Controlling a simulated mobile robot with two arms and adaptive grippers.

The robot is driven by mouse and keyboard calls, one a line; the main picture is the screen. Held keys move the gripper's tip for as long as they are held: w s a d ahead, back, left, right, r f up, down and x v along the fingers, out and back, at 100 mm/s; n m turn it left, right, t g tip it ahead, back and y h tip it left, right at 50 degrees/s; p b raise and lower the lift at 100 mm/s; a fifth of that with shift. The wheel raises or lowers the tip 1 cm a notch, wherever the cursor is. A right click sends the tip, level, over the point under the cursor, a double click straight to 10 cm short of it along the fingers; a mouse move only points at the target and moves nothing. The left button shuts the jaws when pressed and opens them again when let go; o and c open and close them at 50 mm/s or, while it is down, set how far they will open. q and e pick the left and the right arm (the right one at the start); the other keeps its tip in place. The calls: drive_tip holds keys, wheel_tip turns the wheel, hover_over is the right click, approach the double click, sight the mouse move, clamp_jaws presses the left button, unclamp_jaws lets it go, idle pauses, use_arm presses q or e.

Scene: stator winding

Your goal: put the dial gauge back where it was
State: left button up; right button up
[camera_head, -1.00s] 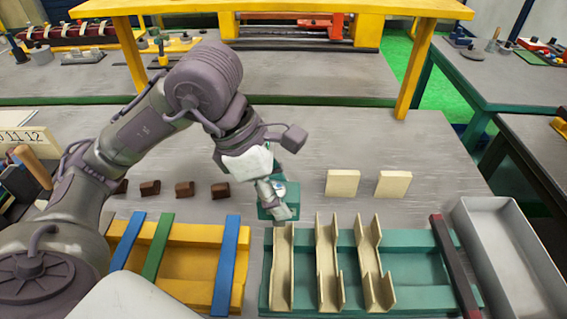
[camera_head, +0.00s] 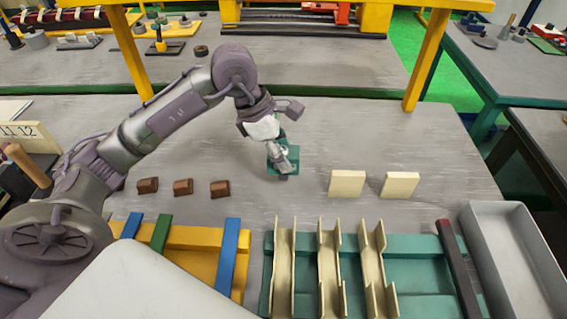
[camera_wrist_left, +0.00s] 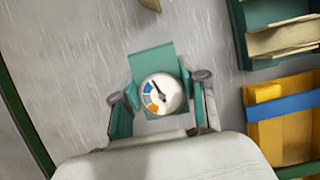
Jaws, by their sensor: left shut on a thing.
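The dial gauge (camera_wrist_left: 160,94) has a round white face with blue and orange marks and a dark needle, on a teal block. In the left wrist view it sits between the two fingers of my left gripper (camera_wrist_left: 160,103), which is shut on it. In the head view the gauge's teal block (camera_head: 290,156) shows below my left gripper (camera_head: 281,158), over the grey table, partly hidden by the fingers. I cannot tell whether its base touches the table. My right gripper is not in view.
Two cream blocks (camera_head: 347,183) stand to the right, and brown blocks (camera_head: 183,187) to the left. A teal rack (camera_head: 409,246) with cream channels and a yellow rack (camera_head: 190,240) lie in front. A grey tray (camera_head: 480,215) is at right. The table behind the gauge is clear.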

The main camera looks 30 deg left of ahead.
use_arm(q)
wheel_tip(320, 180, down, 4)
drive_tip(key=shift+r+p, duration=0.2)
drive_tip(key=shift+p, duration=0.1)
drive_tip(key=shift+f, duration=0.15)
drive_tip(key=shift+f+b, duration=0.65)
drive_tip(key=shift+b, duration=0.1)
drive_tip(key=o, duration=1.1)
drive_tip(key=shift+o, duration=0.2)
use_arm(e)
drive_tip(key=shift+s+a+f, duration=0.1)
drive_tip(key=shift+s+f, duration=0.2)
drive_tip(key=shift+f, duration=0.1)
